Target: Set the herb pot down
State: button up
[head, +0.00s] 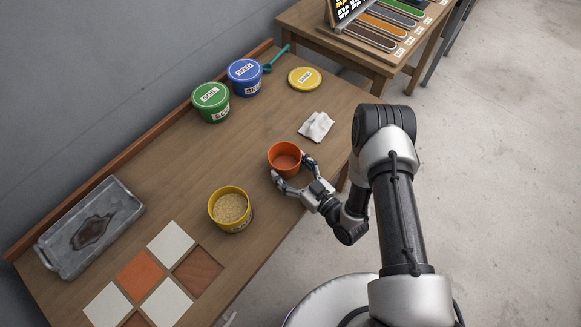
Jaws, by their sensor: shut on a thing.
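An orange herb pot (284,157) is upright over the right part of the wooden table (180,150). Its inside looks plain orange-brown, and I cannot make out anything in it. My gripper (289,172) comes from the lower right and is shut on the pot, with its fingers around the near side. The fingers hide part of the lower wall. I cannot tell whether the pot's base touches the table.
An open yellow tub (231,220) of grainy stuff stands near the pot. A white cloth (316,127), yellow lid (305,78), green tub (211,113), blue tub (245,87) and teal scoop (278,58) lie behind. A grey tray (62,250) and checkered tiles (170,244) lie left.

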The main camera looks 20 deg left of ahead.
jog(key=shift+f, duration=0.3)
jog(key=o, duration=1.3)
jog(key=v, duration=1.2)
grip_shut()
dwell(0.9)
jog(key=shift+w, duration=0.1)
dwell(1.1)
